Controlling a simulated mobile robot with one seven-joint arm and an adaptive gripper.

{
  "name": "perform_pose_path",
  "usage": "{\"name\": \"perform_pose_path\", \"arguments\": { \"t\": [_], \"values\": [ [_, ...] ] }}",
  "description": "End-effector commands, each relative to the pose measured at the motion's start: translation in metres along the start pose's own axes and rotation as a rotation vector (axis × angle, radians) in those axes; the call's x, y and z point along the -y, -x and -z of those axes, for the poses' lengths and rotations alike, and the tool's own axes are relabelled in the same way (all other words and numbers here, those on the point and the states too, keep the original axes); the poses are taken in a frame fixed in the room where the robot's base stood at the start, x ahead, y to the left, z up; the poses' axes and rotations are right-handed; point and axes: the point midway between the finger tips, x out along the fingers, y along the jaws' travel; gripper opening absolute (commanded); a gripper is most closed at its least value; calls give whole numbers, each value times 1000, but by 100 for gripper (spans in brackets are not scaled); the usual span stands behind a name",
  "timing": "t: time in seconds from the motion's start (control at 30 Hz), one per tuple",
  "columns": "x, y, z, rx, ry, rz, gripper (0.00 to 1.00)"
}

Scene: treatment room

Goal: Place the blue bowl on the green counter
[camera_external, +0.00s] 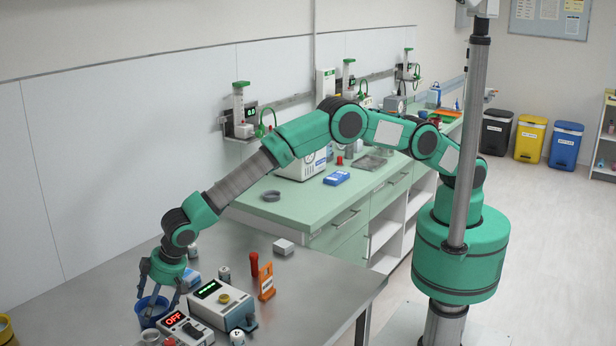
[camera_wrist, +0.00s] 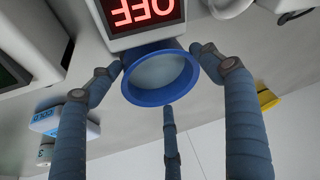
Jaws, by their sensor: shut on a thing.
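The blue bowl (camera_external: 153,311) is on or just above the grey metal table (camera_external: 325,282) at the lower left. In the wrist view the blue bowl (camera_wrist: 160,78) sits between my fingers, its opening facing the camera. My gripper (camera_external: 160,292) points down at the bowl and is shut on it; the wrist view shows my gripper (camera_wrist: 163,75) with fingers at both sides of the rim. I cannot tell whether the bowl touches the table. The green counter (camera_external: 292,205) stands behind the metal table, to the right of my gripper.
A device with a red OFF display (camera_external: 184,328) stands close beside the bowl. A device with a green display (camera_external: 222,302), an orange tool (camera_external: 266,282) and small cans stand nearby.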

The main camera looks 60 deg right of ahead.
Motion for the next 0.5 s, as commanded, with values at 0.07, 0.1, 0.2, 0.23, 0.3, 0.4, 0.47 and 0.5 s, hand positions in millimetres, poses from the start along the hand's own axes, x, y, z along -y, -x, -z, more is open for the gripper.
{"name": "perform_pose_path", "arguments": {
  "t": [0.07, 0.1, 0.2, 0.23, 0.3, 0.4, 0.47, 0.5],
  "values": [
    [0, 6, 4, -2, -1, 1, 47],
    [0, 10, 5, -3, -1, 1, 47],
    [1, 21, 11, -4, -1, 2, 47],
    [1, 24, 12, -4, 0, 2, 47],
    [0, 34, 16, -3, 0, 1, 47],
    [0, 49, 23, -4, 0, 1, 46],
    [0, 57, 27, -4, 0, 1, 46],
    [0, 62, 29, -3, 0, 1, 46]
  ]
}}
